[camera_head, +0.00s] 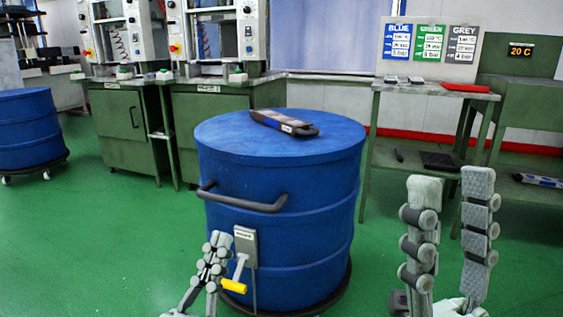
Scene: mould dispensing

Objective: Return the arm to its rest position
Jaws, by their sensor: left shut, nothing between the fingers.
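My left gripper (218,243) is low in the picture, in front of the blue drum (290,215). Its fingers are together with nothing held. A grey box (245,246) with a lever ending in a yellow grip (233,286) is on the drum's side, just right of my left gripper. The gripper and grip look close in the picture, but I cannot tell if they touch. My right gripper (452,182) stands upright at the lower right, fingers apart and empty.
A dark handheld object (284,123) lies on the drum's lid. A black curved handle (242,198) sticks out from the drum's front. A green table (428,88) stands behind at right, and green machine cabinets (208,118) stand behind at left. Open green floor (90,240) lies at left.

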